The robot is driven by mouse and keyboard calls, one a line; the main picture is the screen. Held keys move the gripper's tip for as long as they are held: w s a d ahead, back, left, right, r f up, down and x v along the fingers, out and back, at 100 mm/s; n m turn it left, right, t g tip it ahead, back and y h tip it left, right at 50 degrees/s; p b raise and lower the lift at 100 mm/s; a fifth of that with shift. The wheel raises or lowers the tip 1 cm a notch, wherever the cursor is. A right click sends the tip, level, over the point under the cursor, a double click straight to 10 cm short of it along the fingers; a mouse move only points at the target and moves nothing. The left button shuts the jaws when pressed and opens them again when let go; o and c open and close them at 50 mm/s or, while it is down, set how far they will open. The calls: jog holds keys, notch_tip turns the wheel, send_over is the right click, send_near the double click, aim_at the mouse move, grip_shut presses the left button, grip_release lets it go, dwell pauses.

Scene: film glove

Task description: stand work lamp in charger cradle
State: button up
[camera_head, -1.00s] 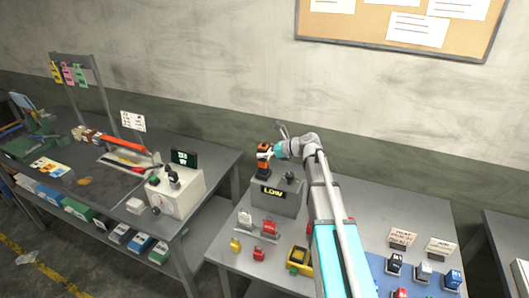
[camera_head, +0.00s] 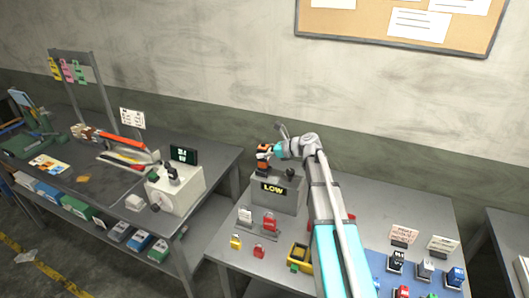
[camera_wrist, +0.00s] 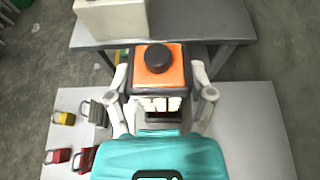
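The work lamp (camera_head: 263,158), orange and black, is upright at the left part of the top of the grey charger cradle (camera_head: 289,204), whose front display reads LOW. I cannot tell whether the lamp's base touches the cradle. In the wrist view the lamp's orange top with a black knob (camera_wrist: 158,62) fills the space between the fingers. My gripper (camera_head: 272,152) reaches in from the right and its fingers close on the lamp's sides; it also shows in the wrist view (camera_wrist: 160,96). The lamp's lower part is mostly hidden there.
A black knob (camera_head: 290,173) stands on the cradle top, near my gripper. Red and yellow padlocks (camera_head: 236,241) lie in front of the cradle. A white box with a dial (camera_head: 178,192) stands on the left bench. A gap separates the benches.

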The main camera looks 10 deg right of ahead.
jog(key=shift+o, duration=1.4)
jog(key=shift+r, duration=0.15)
notch_tip(320, 180, up, 9)
jog(key=p, duration=0.9)
